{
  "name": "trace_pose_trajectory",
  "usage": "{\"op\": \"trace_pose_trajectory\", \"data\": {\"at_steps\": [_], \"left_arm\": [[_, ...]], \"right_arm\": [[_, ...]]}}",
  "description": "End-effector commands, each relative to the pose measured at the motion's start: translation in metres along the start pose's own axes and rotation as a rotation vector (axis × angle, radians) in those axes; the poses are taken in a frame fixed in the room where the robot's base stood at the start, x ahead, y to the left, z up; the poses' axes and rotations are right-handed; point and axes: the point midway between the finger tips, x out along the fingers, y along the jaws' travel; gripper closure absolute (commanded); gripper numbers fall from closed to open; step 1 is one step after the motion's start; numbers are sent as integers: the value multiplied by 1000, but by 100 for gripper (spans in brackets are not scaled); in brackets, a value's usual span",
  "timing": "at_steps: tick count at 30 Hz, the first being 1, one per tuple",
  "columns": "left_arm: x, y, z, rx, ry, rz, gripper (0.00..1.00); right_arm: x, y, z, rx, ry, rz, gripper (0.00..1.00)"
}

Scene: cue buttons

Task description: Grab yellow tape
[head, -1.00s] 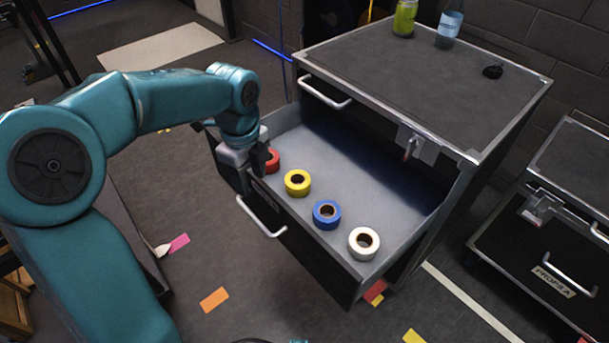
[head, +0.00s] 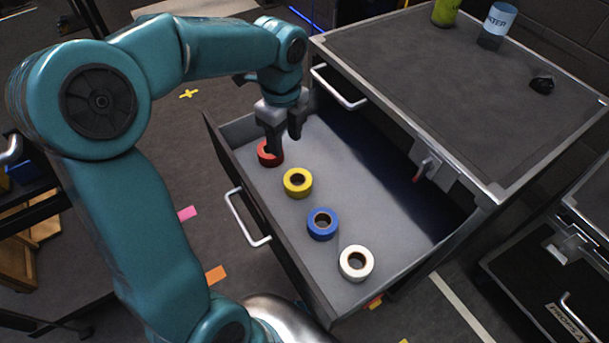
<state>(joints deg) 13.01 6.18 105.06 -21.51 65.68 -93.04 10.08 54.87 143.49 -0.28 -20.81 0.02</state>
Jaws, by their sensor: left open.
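The yellow tape (head: 298,184) lies flat in the open drawer (head: 385,205), second in a row of rolls. The red tape (head: 265,156) is beyond it, and the blue tape (head: 322,224) and white tape (head: 356,263) are nearer. My left gripper (head: 285,142) is open, pointing down above the drawer, beside the red tape and partly covering it. It is a little beyond the yellow tape, apart from it and empty. My right gripper is not in view.
The cabinet top (head: 450,75) stands above the drawer, with a green can (head: 445,12), a blue-labelled bottle (head: 496,25) and a small black object (head: 541,84) on it. The drawer's front handle (head: 246,220) faces the floor. The drawer's right part is bare.

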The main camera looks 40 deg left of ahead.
Motion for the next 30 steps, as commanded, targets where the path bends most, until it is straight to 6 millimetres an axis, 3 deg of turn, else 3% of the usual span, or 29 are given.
{"op": "trace_pose_trajectory", "data": {"at_steps": [5,15,23,30], "left_arm": [[12,5,0,0,0,2,51],[90,10,1,-1,2,4,51],[114,8,1,0,0,1,51],[152,6,-3,1,1,4,51]], "right_arm": [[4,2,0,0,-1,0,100],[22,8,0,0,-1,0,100],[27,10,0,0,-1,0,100],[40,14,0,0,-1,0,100]]}}
